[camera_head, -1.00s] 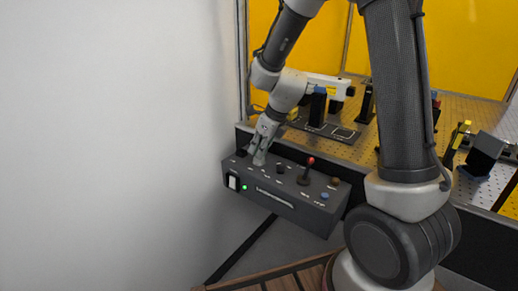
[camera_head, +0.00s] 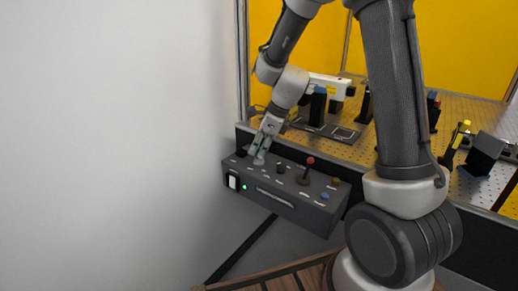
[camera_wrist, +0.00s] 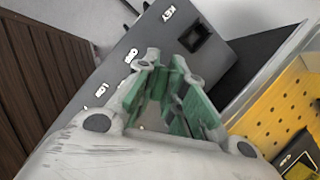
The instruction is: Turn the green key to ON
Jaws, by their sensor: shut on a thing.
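My gripper (camera_head: 261,156) points down at the left part of the dark control box (camera_head: 290,212). In the wrist view, my gripper (camera_wrist: 167,62) has its fingertips close together at the box top (camera_wrist: 125,68), with green faces on the inner sides of the fingers. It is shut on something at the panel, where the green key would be. The key itself is hidden by the fingers, and I cannot tell its green from the finger faces. A KEY label (camera_wrist: 169,14) shows beside the fingertips. The key's angle cannot be read.
The box also carries a red-topped lever (camera_head: 310,162), a blue button (camera_head: 325,196), a white-framed switch (camera_head: 233,181) and a lit green lamp (camera_head: 245,187). A black square part (camera_wrist: 195,38) stands close to my fingertips. The perforated optical table (camera_head: 458,108) lies behind; a white wall is left.

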